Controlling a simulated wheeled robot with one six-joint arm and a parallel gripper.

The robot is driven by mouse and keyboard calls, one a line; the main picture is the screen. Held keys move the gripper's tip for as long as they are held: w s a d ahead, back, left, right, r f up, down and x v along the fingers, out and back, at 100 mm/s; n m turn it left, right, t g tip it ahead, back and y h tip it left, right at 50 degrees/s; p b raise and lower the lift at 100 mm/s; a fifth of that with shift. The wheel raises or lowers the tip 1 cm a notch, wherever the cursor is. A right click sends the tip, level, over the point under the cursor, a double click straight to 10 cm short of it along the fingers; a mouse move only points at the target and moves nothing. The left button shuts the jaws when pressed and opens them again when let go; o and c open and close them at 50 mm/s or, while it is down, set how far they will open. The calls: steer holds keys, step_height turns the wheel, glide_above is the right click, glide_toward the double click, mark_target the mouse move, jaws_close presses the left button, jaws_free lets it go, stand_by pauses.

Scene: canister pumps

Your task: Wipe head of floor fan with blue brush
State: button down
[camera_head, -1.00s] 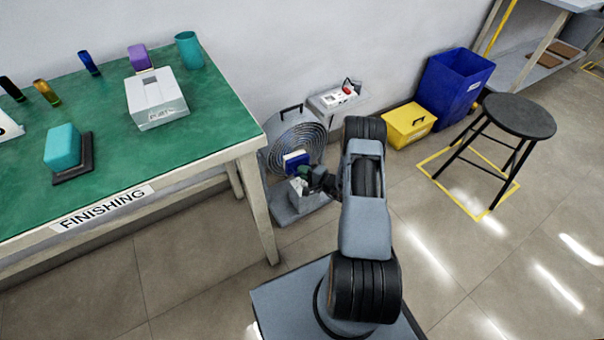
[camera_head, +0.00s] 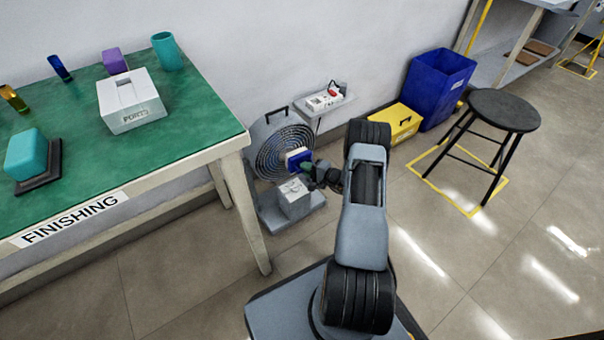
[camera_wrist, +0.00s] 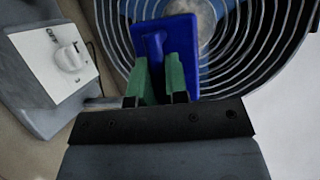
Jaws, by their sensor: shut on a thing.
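The floor fan stands by the wall, right of the green table, and its round grille head (camera_head: 270,158) faces my arm. The blue brush (camera_head: 296,163) is at the right part of the grille. In the wrist view the brush (camera_wrist: 185,30) covers part of the grille (camera_wrist: 243,50), left of the hub. My gripper (camera_head: 306,170) is shut on the brush's handle; its green fingers (camera_wrist: 160,80) show on both sides of it. The brush is at or very near the grille; I cannot tell if it touches.
A grey box with a dial (camera_wrist: 68,58) sits on the fan's base. The green table (camera_head: 190,120) is close on the left. A wall shelf (camera_head: 326,103), yellow box (camera_head: 392,128), blue bin (camera_head: 438,85) and stool (camera_head: 503,110) stand right. Floor at front right is clear.

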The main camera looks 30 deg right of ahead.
steer(key=shift+w+d+b, duration=0.15)
steer(key=shift+d+b, duration=0.6)
steer(key=shift+d, duration=0.25)
steer(key=shift+w+d+b, duration=0.15)
steer(key=shift+d+b, duration=0.55)
steer(key=shift+d, duration=0.25)
steer(key=shift+a+r, duration=0.1)
steer(key=shift+a, duration=0.55)
steer(key=s+a, duration=0.1)
steer(key=a, duration=0.8)
steer(key=shift+a, duration=0.35)
steer(key=shift+d, duration=0.1)
steer(key=shift+w+d+b, duration=0.2)
steer(key=shift+d+b, duration=0.4)
steer(key=shift+d, duration=0.7)
steer(key=shift+w+d+b, duration=0.2)
steer(key=shift+d+b, duration=0.4)
steer(key=shift+d, duration=0.65)
steer(key=shift+w+d, duration=0.15)
steer(key=shift+d, duration=2.7)
